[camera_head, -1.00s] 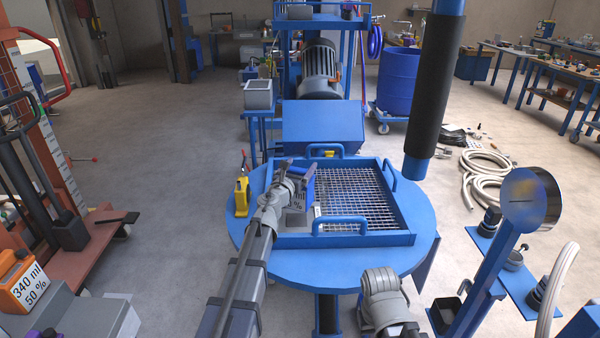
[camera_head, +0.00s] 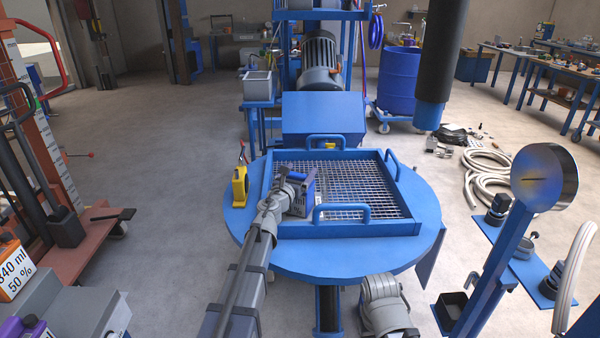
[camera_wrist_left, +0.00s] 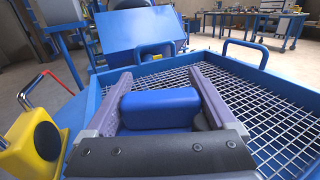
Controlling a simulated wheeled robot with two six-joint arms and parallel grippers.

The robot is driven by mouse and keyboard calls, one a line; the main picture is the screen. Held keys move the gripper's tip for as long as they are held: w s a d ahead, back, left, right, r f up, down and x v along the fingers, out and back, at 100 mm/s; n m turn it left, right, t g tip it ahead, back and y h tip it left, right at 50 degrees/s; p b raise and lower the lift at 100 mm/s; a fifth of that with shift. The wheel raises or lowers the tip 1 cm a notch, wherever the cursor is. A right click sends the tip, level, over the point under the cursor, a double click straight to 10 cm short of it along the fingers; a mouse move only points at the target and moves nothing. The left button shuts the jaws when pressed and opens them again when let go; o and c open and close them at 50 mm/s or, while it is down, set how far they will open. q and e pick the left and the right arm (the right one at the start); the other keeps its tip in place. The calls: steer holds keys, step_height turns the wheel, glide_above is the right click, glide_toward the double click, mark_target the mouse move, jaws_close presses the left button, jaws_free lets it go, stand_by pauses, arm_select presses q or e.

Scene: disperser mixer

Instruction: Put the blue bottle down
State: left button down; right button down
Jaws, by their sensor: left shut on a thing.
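The blue bottle (camera_head: 307,187) is over the left part of the mesh tray (camera_head: 345,229) on the round blue table. In the left wrist view the blue bottle (camera_wrist_left: 160,108) sits between both fingers. My left gripper (camera_head: 296,184) is shut on it; in the left wrist view the gripper (camera_wrist_left: 160,100) has one finger on each side. The bottle's underside is hidden, so I cannot tell whether it touches the mesh. My right gripper is not clearly visible; only a grey arm part of mine shows at the bottom.
Blue handles (camera_head: 341,212) rise from the tray's edges. The mesh (camera_head: 365,185) right of the bottle is bare. A dark cylinder (camera_head: 440,60) hangs at upper right.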

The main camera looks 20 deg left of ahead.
arm_select(q)
steer(key=shift+f, duration=0.1)
jaws_free()
steer(key=shift+s+r, duration=0.15)
steer(key=shift+r, duration=0.1)
steer(key=s+a, duration=0.1)
steer(key=s, duration=1)
steer(key=shift+s+a, duration=0.15)
steer(key=shift+s, duration=0.25)
